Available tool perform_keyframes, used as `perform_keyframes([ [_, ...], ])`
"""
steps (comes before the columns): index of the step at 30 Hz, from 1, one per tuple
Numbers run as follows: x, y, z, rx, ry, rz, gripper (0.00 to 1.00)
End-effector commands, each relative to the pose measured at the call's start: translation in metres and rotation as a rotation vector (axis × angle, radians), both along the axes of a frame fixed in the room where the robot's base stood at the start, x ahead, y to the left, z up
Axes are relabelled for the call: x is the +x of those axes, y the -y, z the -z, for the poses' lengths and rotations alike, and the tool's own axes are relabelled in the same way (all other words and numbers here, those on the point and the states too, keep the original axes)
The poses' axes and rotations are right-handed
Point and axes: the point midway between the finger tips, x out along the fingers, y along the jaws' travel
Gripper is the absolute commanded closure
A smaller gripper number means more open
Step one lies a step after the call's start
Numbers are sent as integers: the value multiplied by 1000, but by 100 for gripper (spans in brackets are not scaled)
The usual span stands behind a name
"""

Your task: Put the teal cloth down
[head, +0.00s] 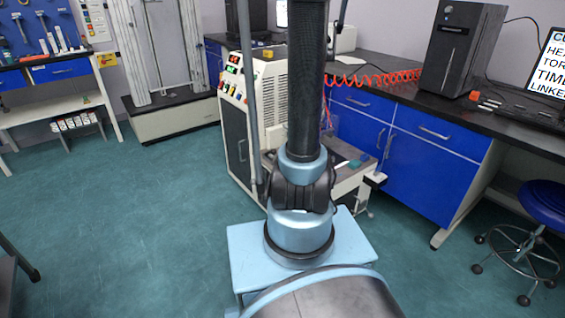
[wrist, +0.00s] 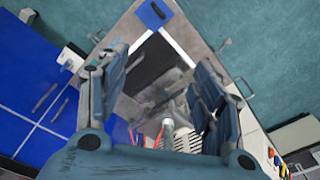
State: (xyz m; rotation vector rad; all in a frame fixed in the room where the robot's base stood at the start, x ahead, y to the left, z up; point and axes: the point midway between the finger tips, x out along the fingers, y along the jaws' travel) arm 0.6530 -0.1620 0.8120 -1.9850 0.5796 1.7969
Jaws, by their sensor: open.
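My gripper (wrist: 163,75) shows in the wrist view with its two fingers spread wide. No cloth shows between them. A small teal patch (head: 355,163) lies on the ledge of the rheometer (head: 273,92) in the head view, partly behind my arm; it may be the teal cloth, but it is too small to be sure. In the wrist view a small blue piece (wrist: 154,13) sits at the far corner of the grey ledge, beyond the fingertips and apart from them. I cannot tell whether it is the same thing. My gripper is hidden in the head view.
Blue cabinets (head: 420,172) with a black worktop stand to the right, bearing a computer tower (head: 462,45) and a red coiled hose (head: 375,78). A blue stool (head: 545,203) stands at the right edge. The green floor (head: 130,210) is open to the left.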

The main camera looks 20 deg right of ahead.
Motion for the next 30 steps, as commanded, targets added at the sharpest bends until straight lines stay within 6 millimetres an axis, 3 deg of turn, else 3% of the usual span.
perform_keyframes([
  [6, -44, -47, -10, -11, 17, -117, 39],
  [14, -97, -92, -9, -23, 36, -255, 39],
  [21, -146, -124, 3, -33, 55, -382, 39],
  [30, -200, -150, 32, -45, 81, -533, 39],
])
